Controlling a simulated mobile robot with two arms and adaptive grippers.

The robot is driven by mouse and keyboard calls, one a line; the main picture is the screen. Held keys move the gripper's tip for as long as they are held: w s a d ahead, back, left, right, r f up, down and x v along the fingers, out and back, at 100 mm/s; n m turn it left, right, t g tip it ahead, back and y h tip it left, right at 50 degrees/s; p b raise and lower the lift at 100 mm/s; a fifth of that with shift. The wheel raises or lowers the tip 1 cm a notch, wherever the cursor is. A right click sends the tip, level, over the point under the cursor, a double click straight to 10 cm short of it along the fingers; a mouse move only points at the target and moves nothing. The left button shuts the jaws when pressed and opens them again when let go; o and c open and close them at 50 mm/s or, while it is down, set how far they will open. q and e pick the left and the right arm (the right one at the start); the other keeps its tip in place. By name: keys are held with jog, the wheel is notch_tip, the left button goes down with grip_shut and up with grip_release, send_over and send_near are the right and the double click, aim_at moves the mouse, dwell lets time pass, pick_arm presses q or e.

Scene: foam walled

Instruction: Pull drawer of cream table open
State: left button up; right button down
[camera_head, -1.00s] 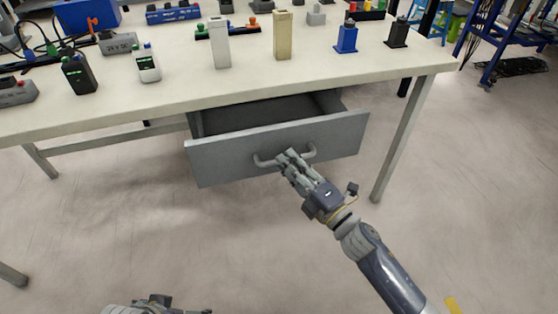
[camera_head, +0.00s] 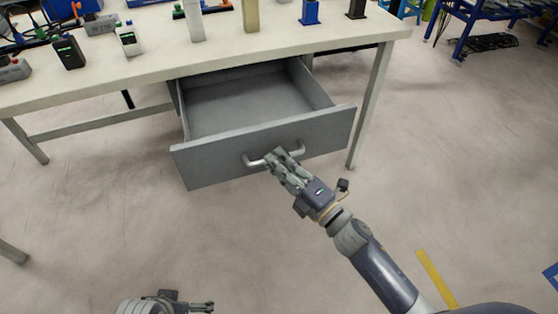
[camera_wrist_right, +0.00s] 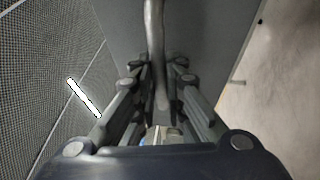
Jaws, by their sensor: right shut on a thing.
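The cream table (camera_head: 230,52) stands ahead of me. Its grey drawer (camera_head: 215,160) hangs under the top and is pulled well out; its empty inside shows. A curved grey handle (camera_head: 252,162) is on the drawer front. My right gripper (camera_head: 277,160) is shut on the handle near its middle. In the right wrist view the handle (camera_wrist_right: 154,40) runs between the fingers (camera_wrist_right: 160,75), with the grey drawer front behind it. My left gripper (camera_head: 200,306) is at the bottom edge, away from the table; its fingers are too small to read.
A table leg (camera_head: 370,105) is just right of the drawer. A blue rack (camera_head: 480,25) is at the back right. The floor in front of the drawer is clear, with a yellow stripe (camera_head: 436,278) at right.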

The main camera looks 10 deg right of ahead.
jog(key=c, duration=1.7)
grip_release()
jog(key=shift+o, duration=0.2)
jog(key=v, duration=1.2)
